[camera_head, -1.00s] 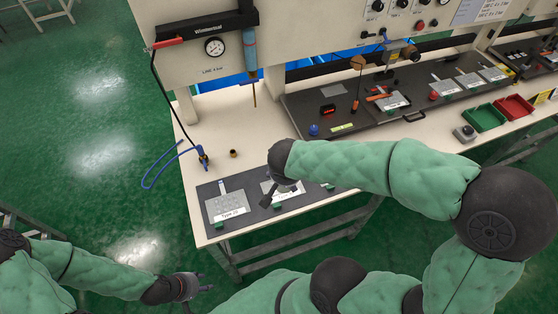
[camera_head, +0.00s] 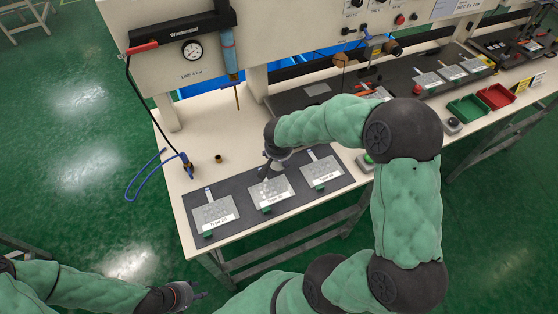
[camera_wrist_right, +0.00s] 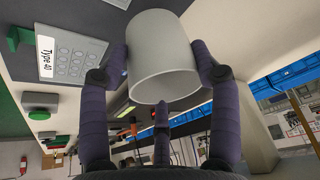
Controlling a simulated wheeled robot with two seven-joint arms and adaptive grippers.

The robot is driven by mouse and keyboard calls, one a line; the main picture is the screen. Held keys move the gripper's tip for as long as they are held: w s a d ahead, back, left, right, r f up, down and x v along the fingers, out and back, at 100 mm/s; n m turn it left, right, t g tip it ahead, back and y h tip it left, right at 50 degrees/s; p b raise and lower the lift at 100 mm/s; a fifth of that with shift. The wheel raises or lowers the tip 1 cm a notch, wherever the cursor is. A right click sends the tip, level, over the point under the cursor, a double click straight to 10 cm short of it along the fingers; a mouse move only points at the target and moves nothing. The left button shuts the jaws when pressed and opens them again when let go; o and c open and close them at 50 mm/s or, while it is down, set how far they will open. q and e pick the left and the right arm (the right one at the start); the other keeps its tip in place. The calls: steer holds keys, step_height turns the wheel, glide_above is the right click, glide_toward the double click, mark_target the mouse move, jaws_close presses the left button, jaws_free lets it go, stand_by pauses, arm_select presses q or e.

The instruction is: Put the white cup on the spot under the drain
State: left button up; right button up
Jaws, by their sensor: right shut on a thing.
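The white cup (camera_wrist_right: 163,55) fills the upper middle of the right wrist view, its open rim toward the camera. The fingers of my right gripper (camera_wrist_right: 163,68) press on both sides of it. In the head view my right gripper (camera_head: 270,170) is above the dark mat, and I cannot make out the cup there. A blue cylinder (camera_head: 229,52) hangs on the panel, with a thin brown drain pipe (camera_head: 238,98) pointing down over the bench, left of and behind the gripper. No marked spot shows clearly below it. My left gripper (camera_head: 190,294) is open and empty, low over the floor.
The dark mat (camera_head: 240,180) holds several keypad films, one labelled Type 40 (camera_wrist_right: 75,58). Green (camera_head: 466,107) and red (camera_head: 496,96) trays are at the right.

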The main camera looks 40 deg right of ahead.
steer(key=shift+w+d+f, duration=0.15)
steer(key=shift+w+f, duration=0.05)
steer(key=shift+f, duration=0.15)
steer(key=shift+w+d+f+b, duration=0.15)
steer(key=shift+f+b, duration=0.3)
steer(key=shift+f, duration=1.2)
steer(key=shift+f, duration=0.15)
steer(key=o, duration=0.7)
steer(key=shift+b, duration=0.3)
steer(key=o, duration=0.4)
steer(key=shift+o, duration=0.2)
